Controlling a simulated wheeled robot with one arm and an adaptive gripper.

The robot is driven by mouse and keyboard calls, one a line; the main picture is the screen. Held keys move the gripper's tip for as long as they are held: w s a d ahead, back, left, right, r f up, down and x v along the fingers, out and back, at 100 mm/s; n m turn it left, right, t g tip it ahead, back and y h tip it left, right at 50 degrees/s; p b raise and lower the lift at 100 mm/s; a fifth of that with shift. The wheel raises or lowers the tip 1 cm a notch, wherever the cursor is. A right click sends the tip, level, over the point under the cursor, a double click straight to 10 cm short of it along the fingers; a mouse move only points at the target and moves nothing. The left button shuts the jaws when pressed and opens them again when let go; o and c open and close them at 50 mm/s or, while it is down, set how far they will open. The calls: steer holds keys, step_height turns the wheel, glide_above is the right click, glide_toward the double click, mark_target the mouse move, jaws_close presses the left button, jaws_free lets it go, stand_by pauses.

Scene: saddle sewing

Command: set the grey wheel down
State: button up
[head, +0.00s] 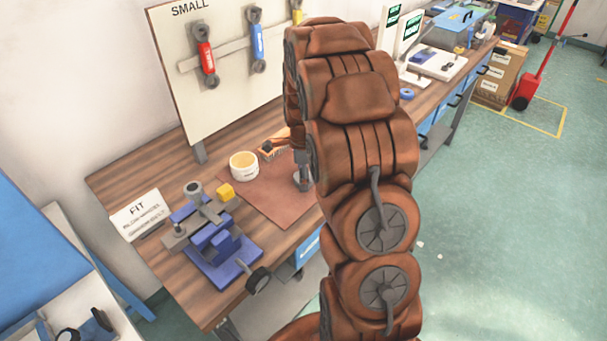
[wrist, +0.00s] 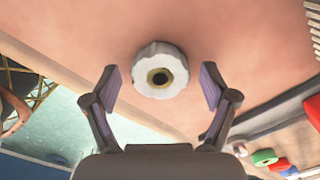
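In the wrist view a pale grey wheel (wrist: 146,86) with a scalloped rim and a brass-ringed dark hole lies on a pinkish-tan surface (wrist: 245,45), which looks like the brown mat (head: 272,200) on the bench. My gripper (wrist: 160,90) is open, with one finger to the left and one to the right of the wheel. A clear gap shows on both sides, so neither finger touches it. In the head view my gripper (head: 303,173) is low over the right part of the mat, mostly behind my arm. I cannot make out the wheel there.
A tool board (head: 225,75) rises behind. In the wrist view, the mat's edge and several coloured spools (wrist: 265,157) show at the lower right.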

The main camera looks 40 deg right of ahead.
step_height(320, 180, up, 12)
steer(key=b, duration=0.4)
steer(key=shift+r, duration=0.2)
steer(key=s+a+n, duration=0.7)
steer(key=s+n, duration=0.1)
steer(key=s, duration=0.2)
steer(key=s+a+f+n+g, duration=0.1)
steer(key=s+a+n, duration=0.6)
steer(key=s, duration=0.3)
steer(key=s+a+n, duration=0.6)
steer(key=s+n, duration=0.3)
steer(key=s, duration=0.1)
steer(key=shift+s+a+f+g, duration=0.3)
steer(key=shift+a+f+g, duration=0.05)
steer(key=shift+a+g, duration=0.05)
steer(key=shift+c, duration=0.2)
